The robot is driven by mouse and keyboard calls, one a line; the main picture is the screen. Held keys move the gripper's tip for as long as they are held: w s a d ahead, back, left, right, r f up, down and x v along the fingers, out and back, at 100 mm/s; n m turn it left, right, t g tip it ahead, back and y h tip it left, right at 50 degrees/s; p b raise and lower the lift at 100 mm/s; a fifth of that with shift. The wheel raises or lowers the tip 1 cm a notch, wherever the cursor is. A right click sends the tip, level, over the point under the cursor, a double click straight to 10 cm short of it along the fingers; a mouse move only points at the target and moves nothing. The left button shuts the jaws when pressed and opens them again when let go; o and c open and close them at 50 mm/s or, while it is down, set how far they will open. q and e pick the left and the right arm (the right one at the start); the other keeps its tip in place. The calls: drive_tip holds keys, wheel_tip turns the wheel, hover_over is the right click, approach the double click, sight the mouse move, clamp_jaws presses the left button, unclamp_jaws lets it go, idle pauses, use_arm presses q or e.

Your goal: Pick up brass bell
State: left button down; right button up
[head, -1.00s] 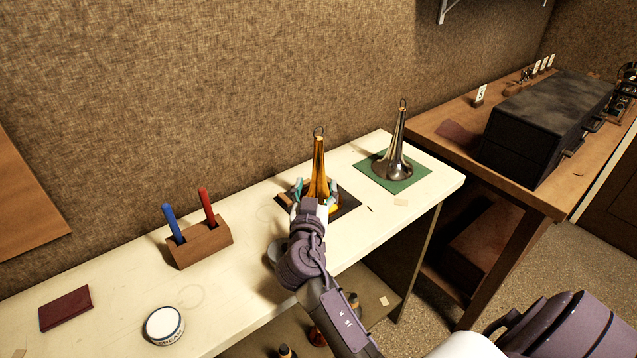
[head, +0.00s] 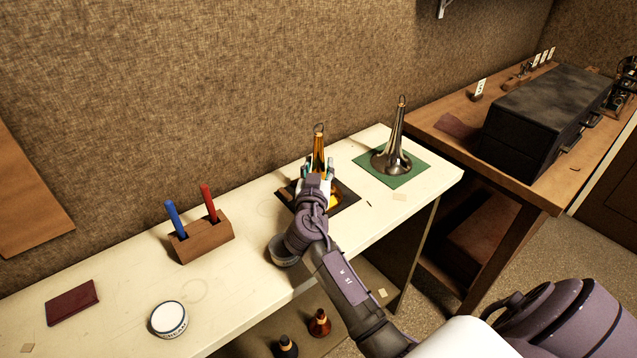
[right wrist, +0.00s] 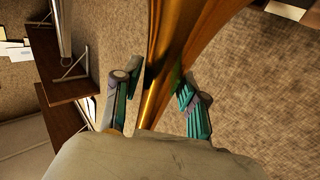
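The brass bell (head: 319,150) is a tall golden cone on a dark square mat (head: 286,192) on the white bench. My right gripper (head: 318,172) has its fingers on either side of the cone, below its narrow top. In the right wrist view the bell (right wrist: 160,75) runs between the two teal finger pads (right wrist: 158,82), which appear to press on its sides. The gripper and arm hide part of the flare, so I cannot tell whether its rim rests on the mat. My left gripper is not in view.
A silver bell (head: 393,150) stands on a green mat (head: 424,171) to the right. A wooden holder (head: 205,240) with blue and red sticks and a round tin (head: 168,318) are at the left. A small bowl (head: 280,254) is beside my right arm. The wall is close behind.

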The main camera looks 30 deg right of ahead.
sight(318, 157)
clamp_jaws()
drive_tip(key=shift+r, duration=0.6)
wheel_tip(318, 157, up, 3)
drive_tip(key=shift+f+b, duration=0.1)
drive_tip(key=shift+b, duration=0.2)
drive_tip(key=s+d+r, duration=0.5)
drive_tip(key=d+r, duration=0.2)
drive_tip(key=d, duration=0.3)
drive_tip(key=shift+d, duration=0.3)
